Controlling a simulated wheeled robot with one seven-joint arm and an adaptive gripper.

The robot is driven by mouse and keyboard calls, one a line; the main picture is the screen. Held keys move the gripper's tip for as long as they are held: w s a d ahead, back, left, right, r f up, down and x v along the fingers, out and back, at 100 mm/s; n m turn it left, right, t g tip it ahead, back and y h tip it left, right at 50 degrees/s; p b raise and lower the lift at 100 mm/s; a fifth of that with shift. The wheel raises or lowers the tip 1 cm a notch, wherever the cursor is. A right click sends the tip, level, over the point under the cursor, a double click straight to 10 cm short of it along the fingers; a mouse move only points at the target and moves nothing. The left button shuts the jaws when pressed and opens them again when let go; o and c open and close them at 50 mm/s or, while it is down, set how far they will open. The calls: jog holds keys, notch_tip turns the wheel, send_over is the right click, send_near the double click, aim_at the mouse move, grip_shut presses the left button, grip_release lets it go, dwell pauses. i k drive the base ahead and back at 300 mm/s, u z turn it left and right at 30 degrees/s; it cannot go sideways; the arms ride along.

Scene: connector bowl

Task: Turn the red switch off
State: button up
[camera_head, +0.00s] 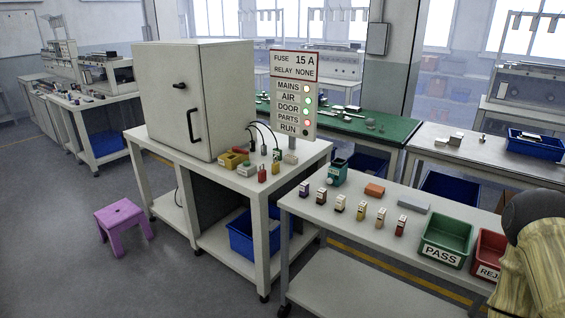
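Small parts stand on the left white table in front of the large white cabinet (205,100). Among them are a small red-orange upright piece (262,173), another small piece with red on it (276,166), a yellow box (232,160) and a pale box with a green top (247,169). Which of these is the red switch, and its on or off position, is too small to tell. A part of my arm shows at the lower right edge, far from these pieces. My gripper is not in view.
A sign panel (293,93) with lit lamps stands beside the cabinet. The right table (330,210) bears several small parts, a green PASS bin (445,240) and a red REJECT bin (488,255). A purple stool (122,218) stands on open floor at left.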

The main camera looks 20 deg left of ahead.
aim_at(235, 148)
jog(key=u, duration=0.55)
jog(key=i, duration=0.5)
jog(key=u, duration=0.95)
jog(key=i, duration=0.6)
jog(key=u, duration=0.1)
